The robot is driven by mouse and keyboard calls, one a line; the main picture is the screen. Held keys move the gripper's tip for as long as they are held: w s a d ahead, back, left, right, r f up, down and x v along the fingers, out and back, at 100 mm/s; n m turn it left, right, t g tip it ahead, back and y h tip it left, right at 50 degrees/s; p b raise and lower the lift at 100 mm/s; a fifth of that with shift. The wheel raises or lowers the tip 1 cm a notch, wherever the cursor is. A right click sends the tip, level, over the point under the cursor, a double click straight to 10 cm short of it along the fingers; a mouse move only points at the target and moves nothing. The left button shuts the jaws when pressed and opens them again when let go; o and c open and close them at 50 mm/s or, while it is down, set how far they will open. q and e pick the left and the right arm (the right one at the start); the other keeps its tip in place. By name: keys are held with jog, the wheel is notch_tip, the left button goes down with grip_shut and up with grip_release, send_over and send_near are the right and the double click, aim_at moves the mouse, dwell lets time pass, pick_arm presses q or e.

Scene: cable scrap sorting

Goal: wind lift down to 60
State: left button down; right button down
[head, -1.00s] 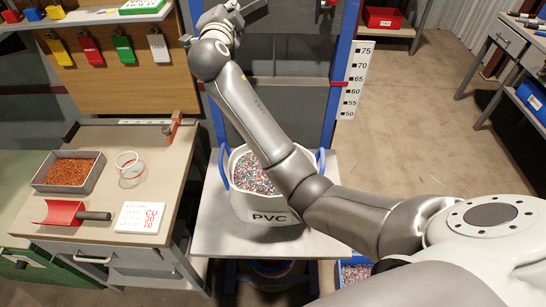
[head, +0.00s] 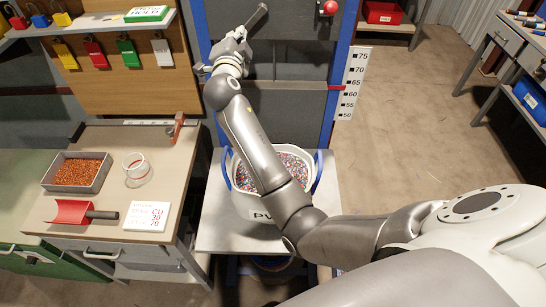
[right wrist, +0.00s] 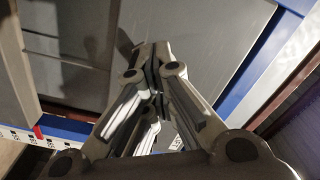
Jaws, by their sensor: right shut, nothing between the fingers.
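The lift has blue posts (head: 342,45) and a grey platform (head: 215,235) bearing a white PVC tub (head: 245,205). A white scale (head: 350,85) on the right post reads 50 to 75. Its red pointer (head: 337,87) stands between 65 and 60; the scale also shows in the right wrist view (right wrist: 20,138). A red ball knob (head: 330,8) shows at the top edge. My right gripper (head: 243,36) is shut and empty in front of the lift's upper left part, beside a grey bar (head: 253,20); contact is unclear. Its closed fingers show in the right wrist view (right wrist: 155,62).
A bench (head: 170,165) on the left holds a tray (head: 88,186) of copper granules, a red scoop (head: 68,211), a clear ring-shaped container (head: 137,168) and a white card (head: 147,216). The floor right of the lift is clear.

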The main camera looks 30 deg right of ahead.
jog(key=s+d+f+p, duration=0.3)
jog(key=s+d+p, duration=0.3)
jog(key=d+p, duration=0.2)
notch_tip(320, 180, up, 13)
jog(key=p, duration=0.5)
jog(key=shift+w+d+p, duration=0.3)
jog(key=shift+d, duration=0.15)
jog(key=shift+d, duration=0.1)
